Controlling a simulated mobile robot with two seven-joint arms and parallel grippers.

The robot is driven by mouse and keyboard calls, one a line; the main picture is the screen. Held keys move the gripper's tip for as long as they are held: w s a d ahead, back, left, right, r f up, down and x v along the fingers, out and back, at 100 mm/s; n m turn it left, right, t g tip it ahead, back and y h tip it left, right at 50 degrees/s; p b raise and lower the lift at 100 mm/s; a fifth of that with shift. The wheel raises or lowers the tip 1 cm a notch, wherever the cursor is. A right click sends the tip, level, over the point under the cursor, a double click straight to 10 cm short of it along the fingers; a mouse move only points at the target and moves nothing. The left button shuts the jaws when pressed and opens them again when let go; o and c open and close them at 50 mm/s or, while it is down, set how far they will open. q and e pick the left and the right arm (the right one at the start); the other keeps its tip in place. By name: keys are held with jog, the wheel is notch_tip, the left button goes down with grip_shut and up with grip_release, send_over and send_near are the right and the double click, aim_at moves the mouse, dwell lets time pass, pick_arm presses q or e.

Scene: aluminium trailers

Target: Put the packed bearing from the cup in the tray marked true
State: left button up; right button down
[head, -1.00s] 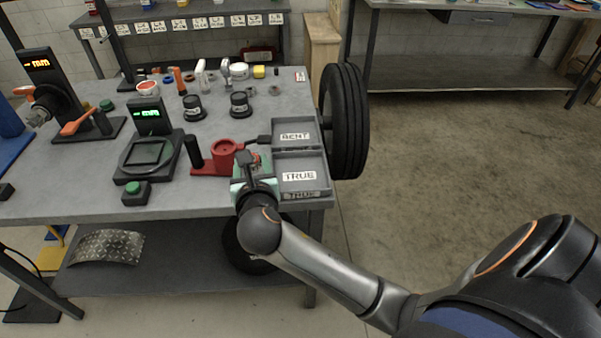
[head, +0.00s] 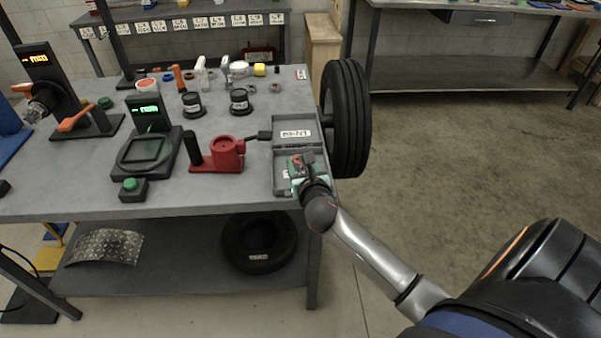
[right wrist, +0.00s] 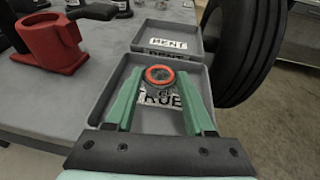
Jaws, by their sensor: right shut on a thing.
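The packed bearing (right wrist: 160,80), with a red-orange ring on top, sits between the fingertips of my right gripper (right wrist: 160,77) in the right wrist view. The gripper is shut on it. In the head view my right gripper (head: 301,166) is over the grey tray marked TRUE (head: 280,158), hiding most of its label. The bearing covers part of the label in the right wrist view; I cannot tell how far it is above the tray floor. The red cup (head: 228,155) stands left of the trays on its red base with a black grip. My left gripper is out of view.
The tray marked BENT (head: 291,120) adjoins behind. A black tyre (head: 347,115) stands right of the trays. A scale (head: 147,152) with a lit display, a green button (head: 131,185) and black pots (head: 239,102) stand to the left.

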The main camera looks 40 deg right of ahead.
jog(key=shift+a+f, duration=0.1)
jog(key=shift+f, duration=1)
jog(key=shift+f, duration=0.15)
jog(key=shift+c, duration=1.3)
grip_release()
